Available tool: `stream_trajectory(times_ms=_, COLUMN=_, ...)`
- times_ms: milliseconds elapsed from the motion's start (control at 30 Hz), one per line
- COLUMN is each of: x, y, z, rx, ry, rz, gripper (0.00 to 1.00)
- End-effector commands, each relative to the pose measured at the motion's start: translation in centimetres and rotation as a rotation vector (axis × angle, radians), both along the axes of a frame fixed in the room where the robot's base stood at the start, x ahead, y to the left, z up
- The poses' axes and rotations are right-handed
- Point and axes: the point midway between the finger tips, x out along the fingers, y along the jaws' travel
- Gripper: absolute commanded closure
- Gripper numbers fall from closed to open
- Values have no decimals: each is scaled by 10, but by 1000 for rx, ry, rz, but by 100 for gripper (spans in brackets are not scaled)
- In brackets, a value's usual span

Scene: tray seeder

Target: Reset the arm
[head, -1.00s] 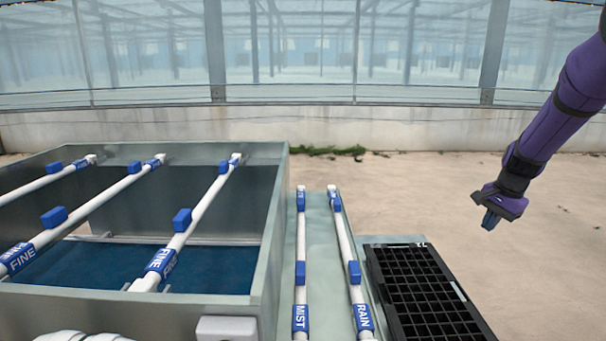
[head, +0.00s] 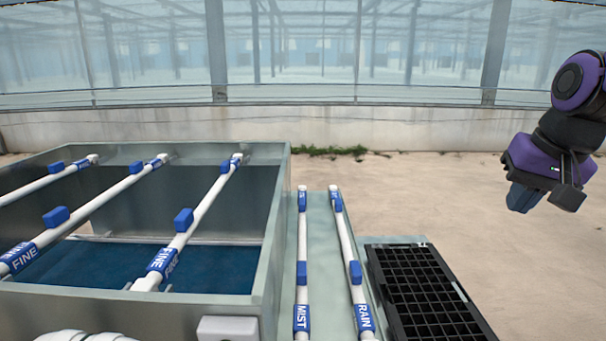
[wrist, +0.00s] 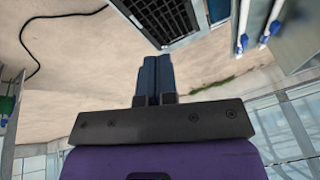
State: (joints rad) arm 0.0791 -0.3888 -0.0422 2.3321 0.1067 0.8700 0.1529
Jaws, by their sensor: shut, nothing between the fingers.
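My gripper (head: 523,198) is at the right of the head view, raised above and to the right of the black cell tray, apart from everything. It is purple and dark grey with blue fingers. In the wrist view my gripper (wrist: 155,62) shows its two blue fingers side by side and touching, with nothing between them. The upper part of my arm runs out of the head view at the right edge.
A black cell tray (head: 397,325) lies at the lower right. Left of it are white bars marked MIST (head: 301,240) and RAIN (head: 346,245). A metal bin (head: 268,235) carries FINE bars (head: 203,210). A black cable (wrist: 37,45) lies on the floor.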

Motion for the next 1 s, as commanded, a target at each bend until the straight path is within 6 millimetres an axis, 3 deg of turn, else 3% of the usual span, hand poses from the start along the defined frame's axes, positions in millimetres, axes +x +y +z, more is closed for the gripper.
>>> stream_trajectory(times_ms=200, x=-59, y=17, z=6, rx=-79, ry=-65, rz=139, gripper=100)
stream_trajectory(times_ms=433, x=-104, y=26, z=1, rx=-153, ry=-115, rz=250, gripper=100)
stream_trajectory(times_ms=633, x=-119, y=27, z=-3, rx=-181, ry=-130, rz=287, gripper=100)
stream_trajectory(times_ms=1000, x=-119, y=27, z=-3, rx=-182, ry=-130, rz=289, gripper=100)
